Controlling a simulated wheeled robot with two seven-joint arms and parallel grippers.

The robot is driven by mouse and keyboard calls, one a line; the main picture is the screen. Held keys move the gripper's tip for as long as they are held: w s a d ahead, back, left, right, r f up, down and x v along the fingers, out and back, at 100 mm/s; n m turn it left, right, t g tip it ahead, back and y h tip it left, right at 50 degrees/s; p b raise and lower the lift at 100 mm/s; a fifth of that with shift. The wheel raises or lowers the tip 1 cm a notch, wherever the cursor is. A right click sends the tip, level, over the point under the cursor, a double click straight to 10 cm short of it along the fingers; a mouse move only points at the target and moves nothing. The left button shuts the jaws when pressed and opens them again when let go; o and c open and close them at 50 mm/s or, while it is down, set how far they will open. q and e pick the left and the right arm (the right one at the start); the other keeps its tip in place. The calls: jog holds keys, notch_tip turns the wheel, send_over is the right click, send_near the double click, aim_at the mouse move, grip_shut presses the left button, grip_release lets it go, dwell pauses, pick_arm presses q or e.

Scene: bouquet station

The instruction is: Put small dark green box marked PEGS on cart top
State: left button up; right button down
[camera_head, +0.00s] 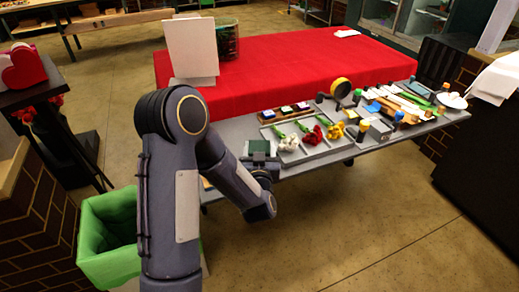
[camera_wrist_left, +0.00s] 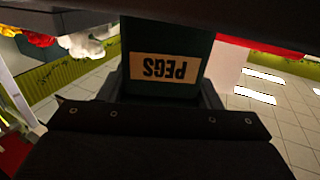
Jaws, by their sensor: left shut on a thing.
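The small dark green PEGS box (camera_wrist_left: 162,45) fills the top middle of the left wrist view, its tan label reading upside down. In the head view the box (camera_head: 259,147) shows at the near left end of the long grey top (camera_head: 335,158). My left gripper (camera_head: 262,166) is shut on it, and its dark jaws (camera_wrist_left: 160,100) flank the box in the wrist view. I cannot tell whether the box touches the grey top or hangs just above it. I cannot tell which surface is the cart top. My right gripper is not in view.
A red-covered table (camera_head: 290,62) stands behind. A green bin (camera_head: 105,245) is at lower left. The floor at front right is clear.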

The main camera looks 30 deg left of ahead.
pick_arm(q)
jog(key=o, duration=1.1)
jog(key=shift+o, duration=0.2)
